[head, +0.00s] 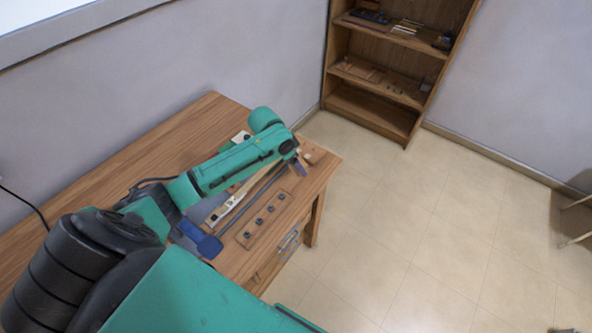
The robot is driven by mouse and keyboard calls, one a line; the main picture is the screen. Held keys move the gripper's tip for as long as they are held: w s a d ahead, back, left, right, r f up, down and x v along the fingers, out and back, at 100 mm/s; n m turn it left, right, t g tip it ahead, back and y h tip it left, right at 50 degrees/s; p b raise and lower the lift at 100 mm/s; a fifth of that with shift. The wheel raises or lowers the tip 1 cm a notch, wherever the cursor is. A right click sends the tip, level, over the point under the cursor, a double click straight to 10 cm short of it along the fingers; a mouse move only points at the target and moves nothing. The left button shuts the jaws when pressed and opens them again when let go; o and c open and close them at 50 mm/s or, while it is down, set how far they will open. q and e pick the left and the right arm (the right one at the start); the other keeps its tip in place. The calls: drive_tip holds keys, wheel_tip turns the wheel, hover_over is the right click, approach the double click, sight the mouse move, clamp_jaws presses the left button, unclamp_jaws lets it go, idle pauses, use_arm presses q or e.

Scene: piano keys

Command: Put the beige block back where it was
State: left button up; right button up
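My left arm reaches in from the lower left across the wooden desk (145,150). My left gripper (301,166) points down near the desk's right end, small and partly hidden by the wrist. A small beige piece (309,154), possibly the beige block, shows right beside the wrist. I cannot tell whether it is held or resting on the desk. The opening between the fingers is not clear. My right gripper is out of view.
A wooden strip with several dark round knobs (265,219) lies near the desk's front edge. Long pale (232,206) and dark bars lie behind it. A blue object (200,238) is left of it. A bookshelf (385,70) stands at the back; open floor is right.

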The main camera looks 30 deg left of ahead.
sight(293, 168)
use_arm(q)
wheel_tip(293, 168, down, 5)
drive_tip(key=shift+w+d+r, duration=0.1)
drive_tip(key=shift+w+d, duration=0.05)
drive_tip(key=shift+f, duration=0.25)
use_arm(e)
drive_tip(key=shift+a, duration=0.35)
use_arm(q)
drive_tip(key=o, duration=1.4)
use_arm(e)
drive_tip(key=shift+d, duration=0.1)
use_arm(q)
drive_tip(key=shift+r, duration=0.25)
drive_tip(key=v, duration=1.1)
drive_tip(key=shift+r, duration=0.35)
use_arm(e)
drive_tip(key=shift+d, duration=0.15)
